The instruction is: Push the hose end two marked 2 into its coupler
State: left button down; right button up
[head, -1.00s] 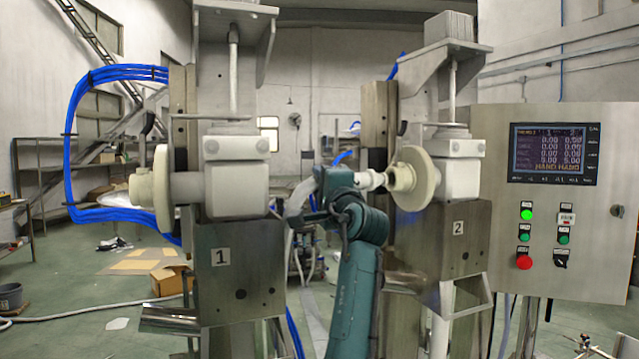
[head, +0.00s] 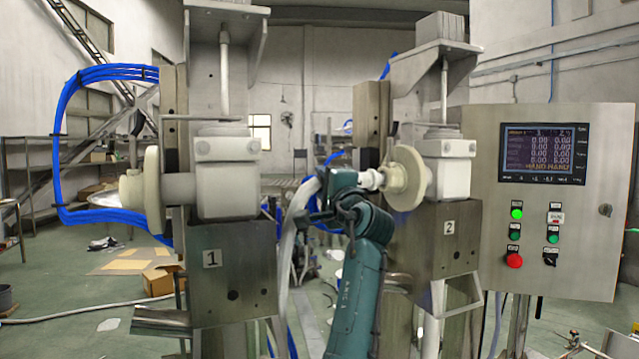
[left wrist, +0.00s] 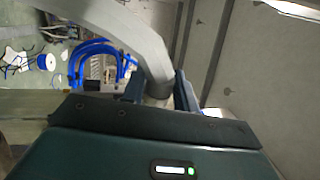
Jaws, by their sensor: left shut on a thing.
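My left gripper (head: 350,181) is shut on the pale hose end (head: 371,180), in the middle of the head view. The hose end's tip points right at the cream round coupler (head: 402,179) on the stand marked 2. The tip meets the coupler's outline in the picture; I cannot tell whether it is inside or only at its mouth. The left wrist view shows the grey hose end (left wrist: 158,91) between the fingers, with the coupler hidden. The pale hose (head: 288,245) hangs down left of the gripper. My right gripper is not in view.
The stand marked 1 (head: 235,270), with its own cream coupler (head: 135,188), stands to the left. A control cabinet (head: 610,150) with a screen and buttons stands at right. Blue hoses (head: 62,150) loop at far left. A gap lies between the two stands.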

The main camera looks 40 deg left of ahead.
pick_arm(q)
jog(key=shift+w+d, duration=0.25)
jog(key=shift+w, duration=0.25)
jog(key=shift+w+d, duration=0.25)
jog(key=shift+w, duration=0.2)
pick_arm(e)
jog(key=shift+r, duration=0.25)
pick_arm(q)
jog(key=c, duration=1)
grip_release()
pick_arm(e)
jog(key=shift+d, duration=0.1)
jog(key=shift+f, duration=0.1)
pick_arm(q)
jog(key=b+v, duration=0.3)
jog(key=v, duration=1)
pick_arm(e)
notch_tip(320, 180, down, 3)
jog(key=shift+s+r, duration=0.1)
pick_arm(q)
jog(key=shift+d, duration=0.15)
